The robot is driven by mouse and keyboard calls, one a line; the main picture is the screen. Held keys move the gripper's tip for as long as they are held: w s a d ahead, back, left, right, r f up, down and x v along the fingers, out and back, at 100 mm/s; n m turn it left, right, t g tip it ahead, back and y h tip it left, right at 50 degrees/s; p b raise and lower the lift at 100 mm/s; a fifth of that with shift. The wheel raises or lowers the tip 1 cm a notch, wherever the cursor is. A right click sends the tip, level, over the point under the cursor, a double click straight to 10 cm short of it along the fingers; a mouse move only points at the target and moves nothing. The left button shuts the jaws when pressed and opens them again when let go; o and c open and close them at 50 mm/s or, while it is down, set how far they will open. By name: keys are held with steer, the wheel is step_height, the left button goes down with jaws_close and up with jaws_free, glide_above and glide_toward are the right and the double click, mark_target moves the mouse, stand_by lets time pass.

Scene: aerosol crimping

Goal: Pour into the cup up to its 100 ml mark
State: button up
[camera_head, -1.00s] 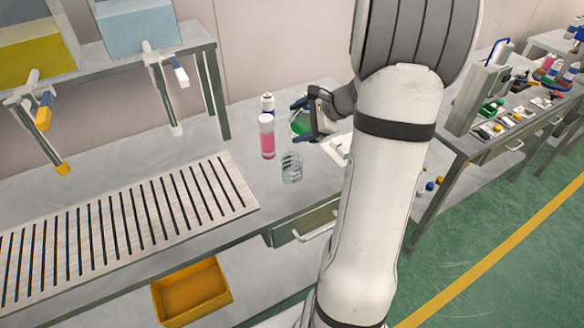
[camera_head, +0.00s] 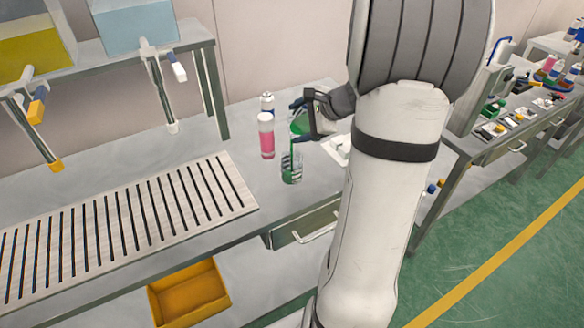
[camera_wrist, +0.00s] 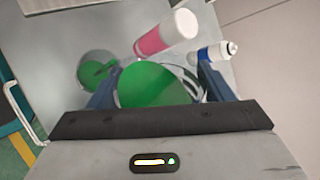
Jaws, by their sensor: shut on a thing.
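The clear cup (camera_head: 291,175) stands upright on the grey bench, and green liquid shows inside it. It also shows in the wrist view (camera_wrist: 86,68), left of my gripper. My gripper (camera_head: 303,117) is shut on a clear vessel of green liquid (camera_head: 296,128), held tilted just above and behind the cup. In the wrist view the vessel (camera_wrist: 155,85) sits between the two blue fingers. A green streak runs down from its rim into the cup. The cup's marks and exact level are too small to read.
A pink bottle with a white cap (camera_head: 267,142) stands left of the cup, with a white-and-blue bottle (camera_head: 267,103) behind it. A slotted drain grate (camera_head: 130,222) lies further left, below the dispenser taps (camera_head: 160,75). A white item (camera_head: 340,147) lies right of the cup.

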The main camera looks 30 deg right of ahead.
steer(key=shift+a+f+h+b, duration=0.15)
steer(key=shift+f+h+b, duration=0.2)
steer(key=shift+b, duration=1.4)
stand_by(0.7)
steer(key=shift+s+r+n, duration=0.1)
steer(key=shift+r+n, duration=0.1)
steer(key=shift+n, duration=0.1)
steer(key=shift+a+f+t+h+b, duration=0.15)
steer(key=shift+t+h+b, duration=0.2)
steer(key=shift+b, duration=1.15)
stand_by(1.9)
stand_by(0.5)
steer(key=shift+r+p, duration=0.5)
steer(key=shift+p, duration=0.45)
steer(key=y+p, duration=0.1)
steer(key=r+g+p, duration=0.1)
steer(key=p, duration=0.1)
steer(key=shift+d+r+m+y, duration=0.1)
steer(key=shift+d+m+y, duration=0.25)
steer(key=shift+m+y, duration=0.05)
steer(key=shift+d+r+m+y+p, duration=0.15)
steer(key=shift+m+y+p, duration=0.15)
steer(key=shift+p, duration=0.6)
